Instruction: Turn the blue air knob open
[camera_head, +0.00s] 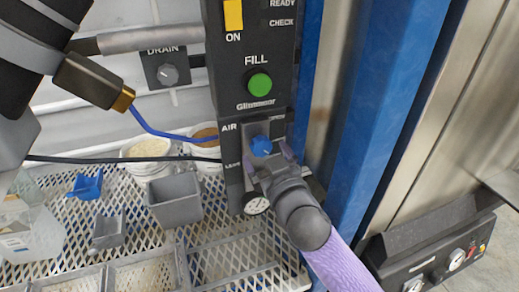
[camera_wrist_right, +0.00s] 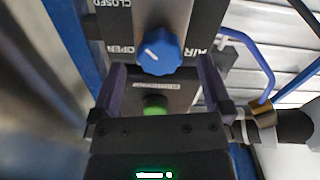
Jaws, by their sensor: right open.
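The blue air knob (camera_head: 261,146) sits on the dark control panel (camera_head: 225,60), beside the AIR label. My right gripper (camera_head: 268,157) is at the knob, its two fingers apart on either side. In the right wrist view, the knob (camera_wrist_right: 159,52) shows between and just beyond the open fingers (camera_wrist_right: 161,74), with a visible gap on both sides. A pale mark shows on the knob's face; its exact direction is hard to tell. CLOSED and OPEN labels appear upside down to the left there. My left gripper is not in view.
A green FILL button (camera_head: 259,83) is above the knob and a round gauge (camera_head: 256,205) below. A blue post (camera_head: 375,120) stands close on the right. A thin blue hose (camera_head: 170,134) runs to the panel from the left. Grey bins (camera_head: 174,200) stand on a mesh shelf (camera_head: 225,250).

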